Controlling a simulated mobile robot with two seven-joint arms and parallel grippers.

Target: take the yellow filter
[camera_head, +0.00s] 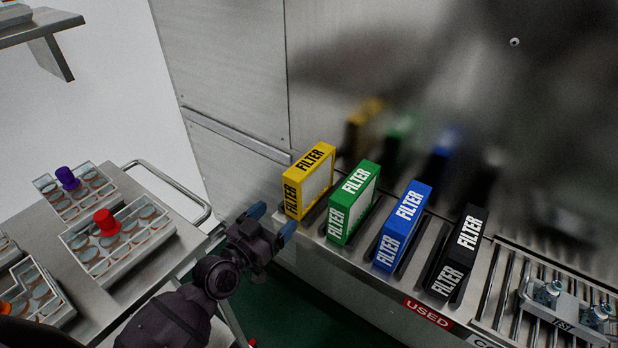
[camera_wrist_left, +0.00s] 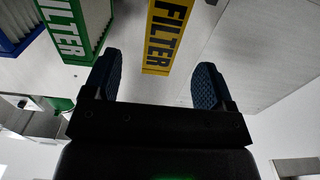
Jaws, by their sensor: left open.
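The yellow filter (camera_head: 309,181) stands upright at the left end of a row of filters on a metal ledge. My left gripper (camera_head: 272,222) is open and empty, just in front and to the left of the yellow filter, with its blue fingertips apart. In the left wrist view the yellow filter (camera_wrist_left: 166,38) shows beyond and between the two fingertips (camera_wrist_left: 157,82), not visibly touching either. The green filter (camera_head: 352,204) stands just right of the yellow one and shows at the upper left of the wrist view (camera_wrist_left: 68,30). My right gripper is not in view.
The blue filter (camera_head: 402,226) and black filter (camera_head: 458,252) stand further right along the ledge. A red USED label (camera_head: 427,312) is on the ledge front. A steel cart (camera_head: 155,262) with glass trays stands at the left. A metal wall rises behind the filters.

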